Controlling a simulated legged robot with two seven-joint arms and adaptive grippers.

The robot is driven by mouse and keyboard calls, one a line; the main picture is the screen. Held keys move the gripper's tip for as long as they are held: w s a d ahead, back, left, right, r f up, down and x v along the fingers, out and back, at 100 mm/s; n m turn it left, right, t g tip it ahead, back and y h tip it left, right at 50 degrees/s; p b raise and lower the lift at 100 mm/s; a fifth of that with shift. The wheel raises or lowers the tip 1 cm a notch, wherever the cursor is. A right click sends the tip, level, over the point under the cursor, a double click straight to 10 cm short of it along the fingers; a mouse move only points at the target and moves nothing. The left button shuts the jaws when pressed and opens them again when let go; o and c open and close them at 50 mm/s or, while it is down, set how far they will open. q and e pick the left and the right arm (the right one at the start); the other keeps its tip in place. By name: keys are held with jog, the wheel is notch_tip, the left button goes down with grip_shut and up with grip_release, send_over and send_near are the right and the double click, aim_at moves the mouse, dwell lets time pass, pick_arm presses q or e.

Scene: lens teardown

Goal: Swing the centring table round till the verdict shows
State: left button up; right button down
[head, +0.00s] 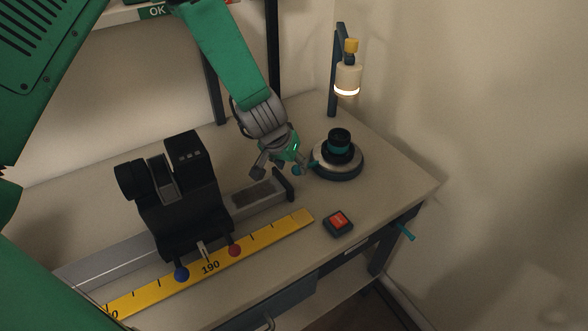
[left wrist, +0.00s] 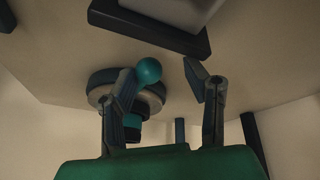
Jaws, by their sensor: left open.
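The centring table (head: 352,171) is a round grey and dark disc near the back right of the bench. A black lens part with a teal band (head: 339,146) stands on it. A teal ball knob (head: 297,170) is at its left side. My left gripper (head: 280,167) is open, close to the knob. In the left wrist view the knob (left wrist: 148,70) appears between the open fingers (left wrist: 160,78), nearer the left one; I cannot tell whether they touch. The table's disc (left wrist: 100,82) is partly hidden behind that finger. My right gripper is not in view.
A lamp-like head (head: 348,80) with a glowing ring hangs on a post above the table. A red-topped button box (head: 338,223) sits in front. A black device (head: 184,205) on a rail and a yellow ruler (head: 265,237) fill the left. An OK sign (head: 157,11) is at the top.

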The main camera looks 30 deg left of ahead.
pick_arm(q)
jog(key=shift+a+f, duration=0.15)
jog(key=shift+f, duration=0.4)
jog(key=shift+d, duration=0.45)
jog(key=shift+w+d, duration=0.15)
jog(key=shift+d, duration=0.65)
jog(key=c, duration=0.6)
grip_shut()
jog(key=shift+w+a, duration=0.1)
jog(key=shift+a, duration=0.7)
jog(key=shift+d+r+n, duration=0.2)
jog(key=shift+d+n, duration=0.1)
jog(key=shift+d, duration=0.2)
jog(key=shift+p, duration=0.3)
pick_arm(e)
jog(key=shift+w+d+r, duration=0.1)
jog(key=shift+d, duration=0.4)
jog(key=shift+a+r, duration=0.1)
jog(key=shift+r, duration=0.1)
